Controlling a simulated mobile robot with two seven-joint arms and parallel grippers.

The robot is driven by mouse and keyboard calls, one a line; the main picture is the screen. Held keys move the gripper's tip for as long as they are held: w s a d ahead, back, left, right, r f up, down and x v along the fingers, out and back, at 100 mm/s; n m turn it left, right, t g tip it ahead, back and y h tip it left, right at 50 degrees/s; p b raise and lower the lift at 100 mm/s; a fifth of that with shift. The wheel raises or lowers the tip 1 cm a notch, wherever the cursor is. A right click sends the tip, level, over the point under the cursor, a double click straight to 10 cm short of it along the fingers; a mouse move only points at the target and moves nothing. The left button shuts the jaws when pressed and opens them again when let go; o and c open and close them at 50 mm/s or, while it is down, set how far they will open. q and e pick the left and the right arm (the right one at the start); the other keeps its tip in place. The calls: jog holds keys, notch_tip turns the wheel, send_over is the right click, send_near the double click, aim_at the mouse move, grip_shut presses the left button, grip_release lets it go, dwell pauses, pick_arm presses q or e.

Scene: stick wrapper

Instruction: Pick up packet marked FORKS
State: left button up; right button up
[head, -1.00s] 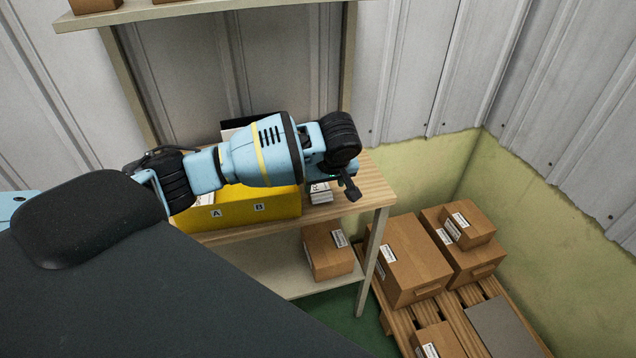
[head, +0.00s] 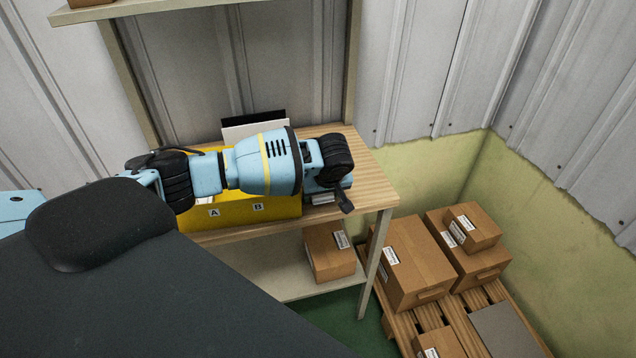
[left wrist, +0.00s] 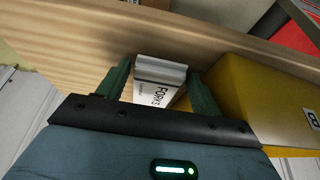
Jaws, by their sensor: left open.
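The white packet marked FORKS (left wrist: 158,82) lies on the wooden table top (head: 372,188), beside the yellow bin. In the left wrist view my left gripper (left wrist: 160,82) is open, with one dark green finger on each side of the packet. I cannot tell whether the fingers touch it. In the head view my left gripper (head: 344,202) points down over the table near its front edge. It hides most of the packet, and only a white sliver (head: 324,199) shows below it. My right gripper is out of view.
The yellow bin (head: 275,210), labelled A and B, stands close to the left of the packet. A white and black panel (head: 250,127) stands behind it. Cardboard boxes sit on the lower shelf (head: 328,252) and on a pallet (head: 412,265) at right. The table's right end is clear.

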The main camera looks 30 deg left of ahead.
pick_arm(q)
jog(key=shift+c, duration=0.2)
jog(key=c, duration=0.7)
jog(key=shift+r, duration=0.15)
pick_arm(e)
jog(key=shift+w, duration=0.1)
